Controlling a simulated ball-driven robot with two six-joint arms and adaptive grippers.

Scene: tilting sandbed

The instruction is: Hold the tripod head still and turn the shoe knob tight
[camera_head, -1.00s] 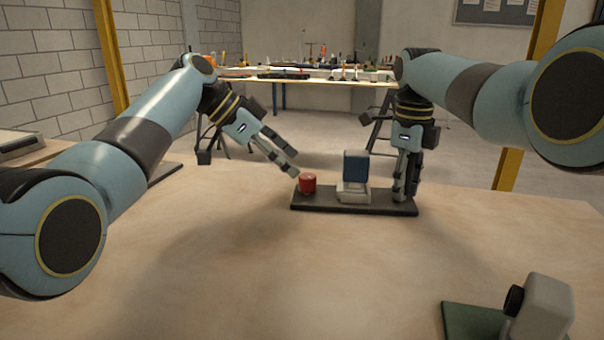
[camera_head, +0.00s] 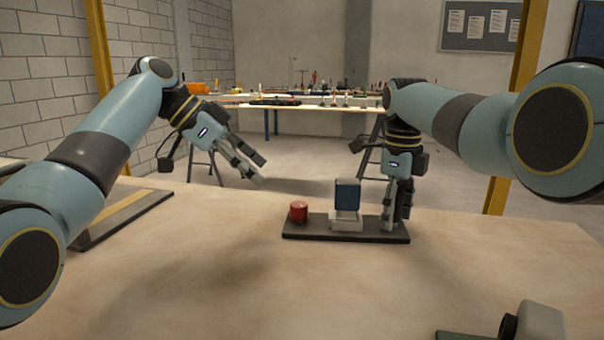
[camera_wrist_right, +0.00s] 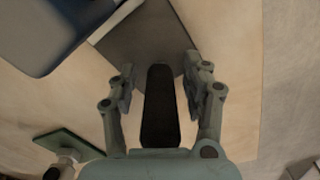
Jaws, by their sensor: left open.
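A dark board (camera_head: 300,234) on the table carries a red round knob (camera_head: 299,211) at its left and a blue block (camera_head: 347,195) on a pale grey base in the middle. A black upright handle (camera_wrist_right: 160,110) stands at its right end. My right gripper (camera_head: 396,224) is around this handle. In the right wrist view, its fingers stand on either side of the handle with small gaps. My left gripper (camera_head: 259,173) is open and empty, up and left of the red knob. At lower right, a grey block (camera_head: 542,320) with a black side knob (camera_head: 508,327) is partly cut off.
The grey block stands on a green plate, which also shows in the right wrist view (camera_wrist_right: 62,142). The table's front middle (camera_head: 240,280) is bare. A flat dark tray (camera_head: 125,215) lies at the left. A bench with tools (camera_head: 310,105) stands far behind.

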